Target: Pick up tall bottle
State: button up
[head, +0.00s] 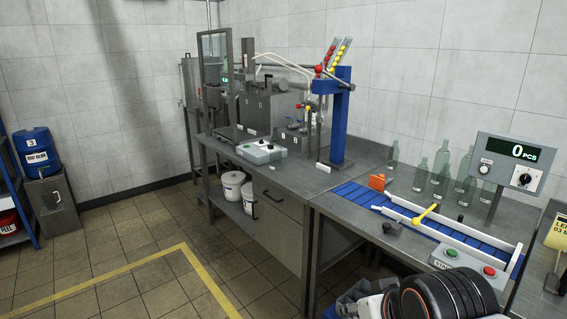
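Several clear greenish glass bottles stand upright at the back of the right-hand table, beside the conveyor. The tall bottles among them are one left of the counter display (441,160) and another just right of it (464,172), partly overlapping others near the display. Shorter bottles stand to the left, one by the conveyor (420,176) and one farther back (393,154). I cannot tell which one is meant as the tall bottle. My gripper is not visible; only a dark rounded part of my arm shows at the bottom right, well in front of the bottles.
A blue conveyor (350,193) with a pale rail and yellow lever (425,214) lies in front of the bottles. A counter display (507,164) reading 0 PCS stands right of them. A blue post (341,120) rises on the left bench. The floor at left is open.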

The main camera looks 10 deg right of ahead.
aim_at(275, 143)
jog(key=i+u, duration=0.25)
jog(key=i, duration=0.6)
jog(key=i+u, duration=0.2)
jog(key=i, duration=0.2)
jog(key=i+l+u, duration=0.25)
jog(key=i, duration=0.15)
jog(key=i+l+u, duration=0.2)
jog(key=i, duration=0.15)
jog(key=i+j, duration=0.1)
jog(key=j, duration=0.1)
